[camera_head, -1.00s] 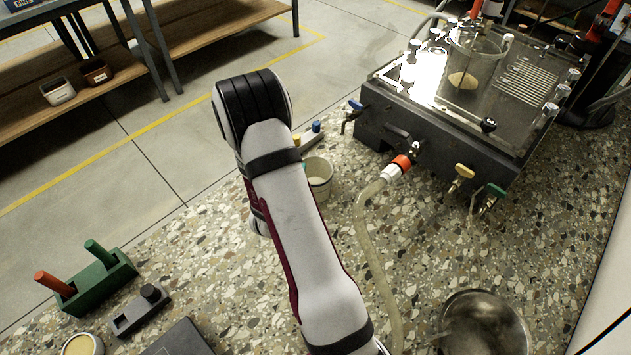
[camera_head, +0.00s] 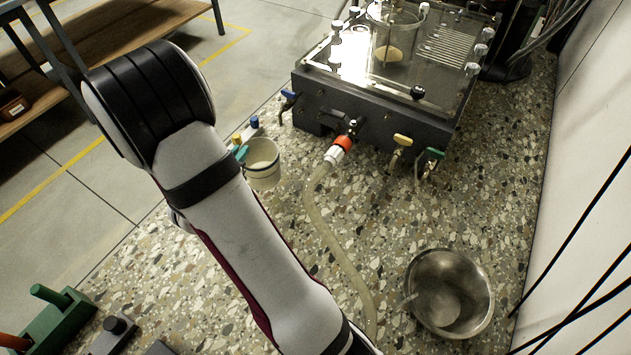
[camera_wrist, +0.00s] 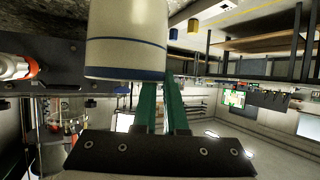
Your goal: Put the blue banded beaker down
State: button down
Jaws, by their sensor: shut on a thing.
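The blue banded beaker (camera_head: 262,166) is a pale cup with a dark band, beside the front left of the tank in the head view. In the wrist view, which looks upside down, the beaker (camera_wrist: 127,30) fills the top middle, with its blue band across it. My gripper (camera_wrist: 163,92) has green fingers that reach to the beaker and are shut on it. In the head view only a bit of teal finger (camera_head: 240,153) shows at its left side; my arm hides the rest. I cannot tell whether the beaker's base touches the counter.
The seepage tank (camera_head: 375,112) stands behind, with coloured valves on its front. A hose (camera_head: 325,225) runs from it across the speckled counter. A steel bowl (camera_head: 450,292) sits at the right. Yellow and blue knobs (camera_head: 245,130) are behind the beaker. A green holder (camera_head: 58,318) is lower left.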

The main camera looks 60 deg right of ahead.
jog(key=s+a+f+m+g+h, duration=0.1)
jog(key=s+a+f+m+g, duration=0.15)
jog(key=s, duration=0.35)
jog(key=s+a+f+m+g, duration=0.2)
jog(key=s+a+m+g, duration=0.15)
jog(key=s, duration=0.25)
jog(key=d+f, duration=0.1)
jog(key=d, duration=0.4)
jog(key=s+d+f, duration=0.1)
jog(key=d, duration=0.5)
jog(key=d+f, duration=0.1)
jog(key=d, duration=0.5)
jog(key=shift+s+d+f, duration=0.15)
jog(key=shift+s+f, duration=0.05)
jog(key=c, duration=1)
grip_release()
